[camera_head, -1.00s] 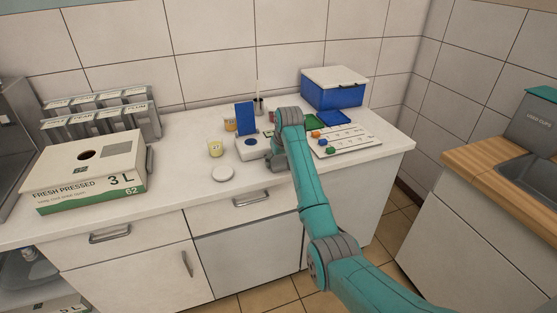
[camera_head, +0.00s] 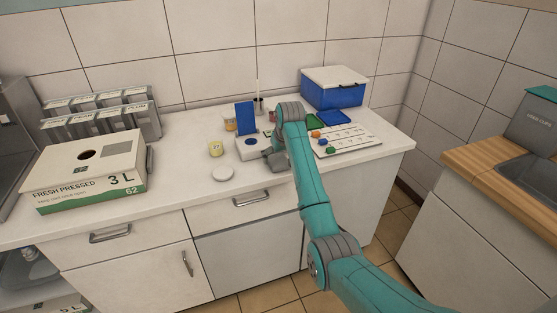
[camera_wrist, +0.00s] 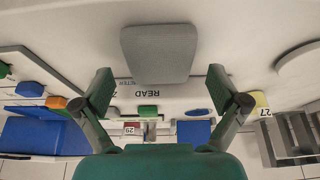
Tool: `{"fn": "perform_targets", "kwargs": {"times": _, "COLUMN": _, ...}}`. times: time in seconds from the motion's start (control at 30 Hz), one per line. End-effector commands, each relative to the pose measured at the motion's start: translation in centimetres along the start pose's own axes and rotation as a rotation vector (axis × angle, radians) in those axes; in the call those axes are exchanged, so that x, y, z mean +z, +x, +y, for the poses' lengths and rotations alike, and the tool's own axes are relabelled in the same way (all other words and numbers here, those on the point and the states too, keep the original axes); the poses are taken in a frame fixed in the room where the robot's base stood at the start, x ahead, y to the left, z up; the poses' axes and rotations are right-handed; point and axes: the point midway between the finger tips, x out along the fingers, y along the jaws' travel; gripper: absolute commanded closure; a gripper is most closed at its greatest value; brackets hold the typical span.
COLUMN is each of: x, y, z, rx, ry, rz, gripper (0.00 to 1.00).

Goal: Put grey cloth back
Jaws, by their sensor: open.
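A flat grey pad with rounded corners, which looks like the grey cloth (camera_wrist: 158,55), shows at the top middle of the wrist view. My gripper (camera_wrist: 161,84) is open, with one finger to each side of the pad's near end. I cannot tell whether the fingers touch it. In the head view my gripper (camera_head: 272,157) is low over the counter, just in front of the white device with a blue button (camera_head: 248,147). The cloth cannot be made out there; my arm and gripper may hide it.
A yellow jar (camera_head: 216,149) and a white disc (camera_head: 223,174) stand left of my gripper. A blue panel (camera_head: 244,117) rises behind the device. A white board with coloured pieces (camera_head: 345,141) and a blue lidded box (camera_head: 334,90) are to the right. The counter's front strip is clear.

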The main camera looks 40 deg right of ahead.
Motion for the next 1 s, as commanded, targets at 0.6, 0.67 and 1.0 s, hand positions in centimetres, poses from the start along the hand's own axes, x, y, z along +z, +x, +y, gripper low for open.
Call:
{"fn": "perform_targets", "kwargs": {"times": 0.6, "x": 0.0, "y": -9.9, "z": 0.0, "rx": 0.000, "ry": 0.001, "rz": 0.000, "gripper": 0.03}}
{"fn": "perform_targets", "kwargs": {"times": 0.67, "x": 0.0, "y": -10.1, "z": 0.0, "rx": 0.000, "ry": 0.001, "rz": 0.000, "gripper": 0.03}}
{"fn": "perform_targets", "kwargs": {"times": 1.0, "x": 0.6, "y": -9.3, "z": -0.3, "rx": -0.001, "ry": -0.002, "rz": 0.004, "gripper": 0.03}}
